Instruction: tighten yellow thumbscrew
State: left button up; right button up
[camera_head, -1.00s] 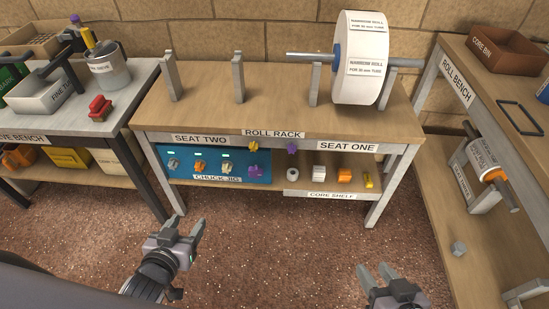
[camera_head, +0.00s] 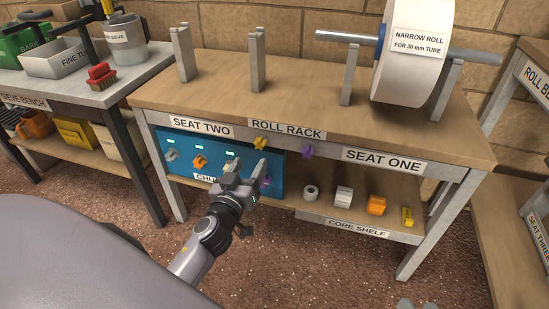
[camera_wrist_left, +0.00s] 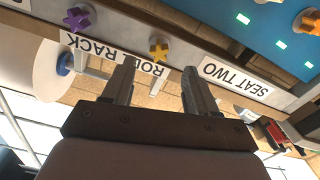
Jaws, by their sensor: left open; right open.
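The yellow thumbscrew (camera_head: 261,142) sits on the front edge of the roll rack, between the SEAT TWO and SEAT ONE labels. In the left wrist view, the yellow thumbscrew (camera_wrist_left: 158,47) shows upside down beyond the gap between the fingers. My left gripper (camera_head: 247,164) is open and empty, in front of the rack and a little below the thumbscrew, apart from it. Its two fingers also show in the left wrist view (camera_wrist_left: 158,78). My right gripper (camera_head: 419,303) shows only its fingertips at the bottom edge; they are apart.
A purple thumbscrew (camera_head: 307,151) sits right of the yellow one. The blue chuck jig (camera_head: 180,148) with several knobs is below left, partly behind my left gripper. Several small cores line the core shelf (camera_head: 358,229). The narrow roll (camera_head: 415,65) hangs on a rod above.

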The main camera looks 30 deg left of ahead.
aim_at(259, 148)
pick_arm(q)
jog(key=shift+x, duration=3.55)
jog(key=c, duration=1.1)
